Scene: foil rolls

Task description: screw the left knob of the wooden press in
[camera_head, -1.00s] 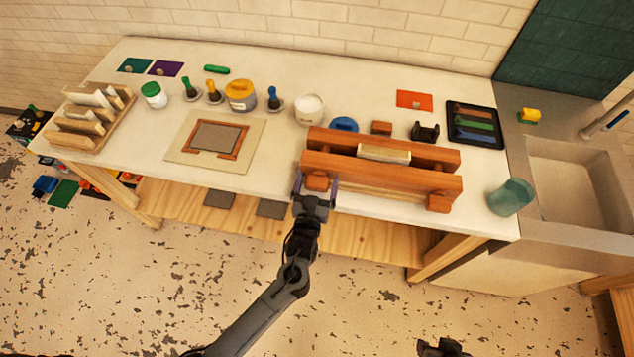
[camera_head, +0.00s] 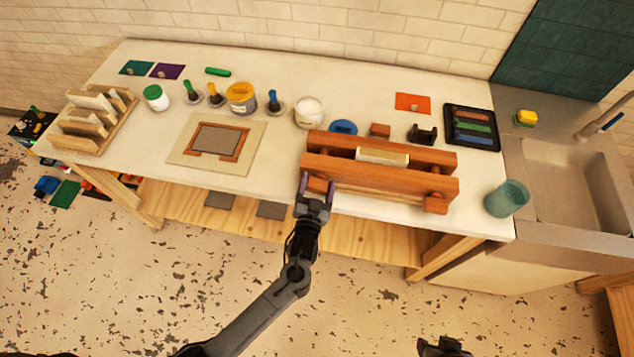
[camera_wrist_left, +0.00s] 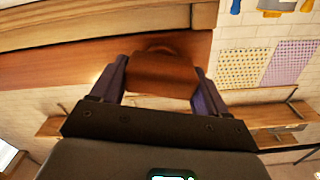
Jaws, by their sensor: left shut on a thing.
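The wooden press (camera_head: 390,181) stands near the front edge of the white table, with two reddish-brown boards and a pale block (camera_head: 382,156) between them. Its left knob (camera_head: 317,185) sticks out of the front board at the left end. Its right knob (camera_head: 435,204) sits at the right end of that board. My left gripper (camera_head: 316,187) is shut on the left knob, one finger on each side. In the left wrist view the knob (camera_wrist_left: 162,75) lies between the purple-grey fingers, against the board. My right gripper (camera_head: 442,347) is only partly visible at the bottom edge.
A framed board (camera_head: 175,148) lies left of the press. A teal cup (camera_head: 507,198) stands to its right, before the sink (camera_head: 570,190). Jars, a blue lid (camera_head: 343,127) and a dark tray (camera_head: 472,128) lie behind. The floor in front is clear.

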